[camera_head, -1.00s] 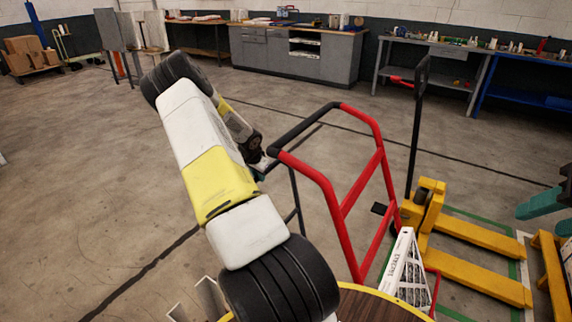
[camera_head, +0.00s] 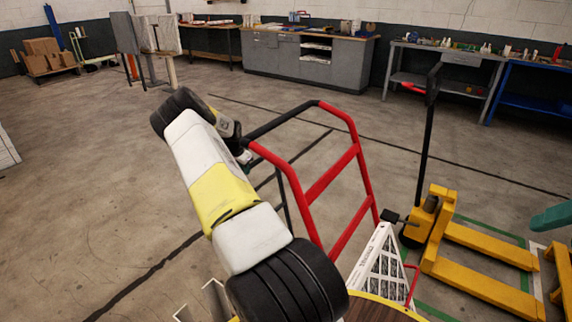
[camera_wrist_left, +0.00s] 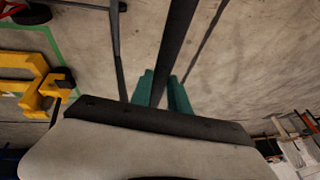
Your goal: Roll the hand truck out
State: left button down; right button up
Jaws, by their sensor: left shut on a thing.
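The hand truck (camera_head: 331,178) has a red tubular frame and a black top grip. It stands tilted in the middle of the head view, its lower part hidden. My left gripper (camera_head: 245,157) is at the left end of its top, shut on the hand truck's black bar. In the left wrist view the green fingers (camera_wrist_left: 162,90) sit on both sides of a black bar.
A yellow pallet jack (camera_head: 490,285) stands close on the right, its black handle upright. A teal object (camera_head: 552,218) is at the right edge. A grey cabinet bench (camera_head: 312,62) and a blue table (camera_head: 530,104) line the back wall. The floor at left is open.

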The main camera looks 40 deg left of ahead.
pick_arm(q)
jog(key=a, duration=0.7)
jog(key=shift+s, duration=0.1)
jog(key=c, duration=1.3)
grip_release()
jog(key=shift+o, duration=0.2)
jog(key=shift+d, duration=0.1)
jog(key=shift+r, duration=0.1)
jog(key=v, duration=0.7)
jog(key=shift+r, duration=0.3)
jog(key=shift+s, duration=0.15)
